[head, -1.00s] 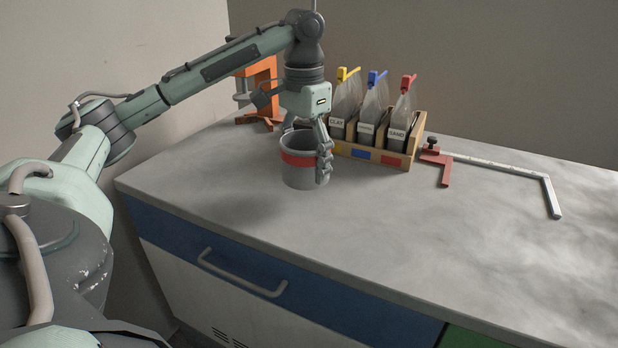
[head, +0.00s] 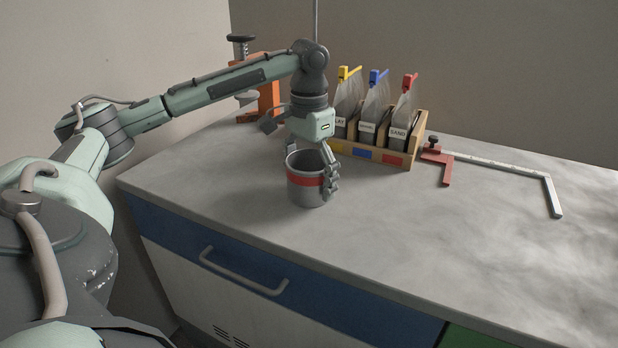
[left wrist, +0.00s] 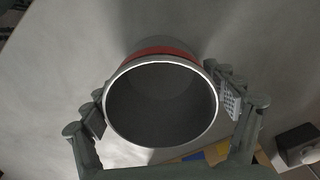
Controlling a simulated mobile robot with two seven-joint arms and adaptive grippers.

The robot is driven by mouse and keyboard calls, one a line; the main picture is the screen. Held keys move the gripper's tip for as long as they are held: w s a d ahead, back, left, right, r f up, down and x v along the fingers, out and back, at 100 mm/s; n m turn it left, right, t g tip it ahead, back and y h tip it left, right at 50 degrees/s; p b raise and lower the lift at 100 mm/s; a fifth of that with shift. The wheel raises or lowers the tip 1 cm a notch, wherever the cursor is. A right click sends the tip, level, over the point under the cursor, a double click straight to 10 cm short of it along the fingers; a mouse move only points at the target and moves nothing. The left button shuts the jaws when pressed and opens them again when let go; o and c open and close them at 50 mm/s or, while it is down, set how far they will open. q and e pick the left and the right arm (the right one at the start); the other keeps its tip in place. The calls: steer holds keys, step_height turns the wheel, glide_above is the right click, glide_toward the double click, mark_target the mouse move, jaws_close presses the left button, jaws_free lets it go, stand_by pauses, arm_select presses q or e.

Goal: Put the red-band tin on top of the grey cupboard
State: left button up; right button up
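The red-band tin (head: 306,193) is a grey, open-topped cylinder with a red stripe. It is upright over the left part of the bench top. My left gripper (head: 312,167) comes down from above with a finger on each side of the tin and is shut on it. In the left wrist view the tin's round mouth (left wrist: 160,104) sits between the two finger pads and looks empty. I cannot tell whether the tin's base touches the bench. No grey cupboard can be made out. My right gripper is out of view.
Behind the tin stand a wooden rack (head: 385,157) of labelled bags with coloured clips and an orange clamp stand (head: 268,97). A red-and-white bar clamp (head: 497,163) lies to the right. The front and right of the bench top (head: 430,235) are clear.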

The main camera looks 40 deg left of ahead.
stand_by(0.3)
arm_select(q)
step_height(320, 180, up, 12)
steer(key=shift+r, duration=0.15)
stand_by(0.4)
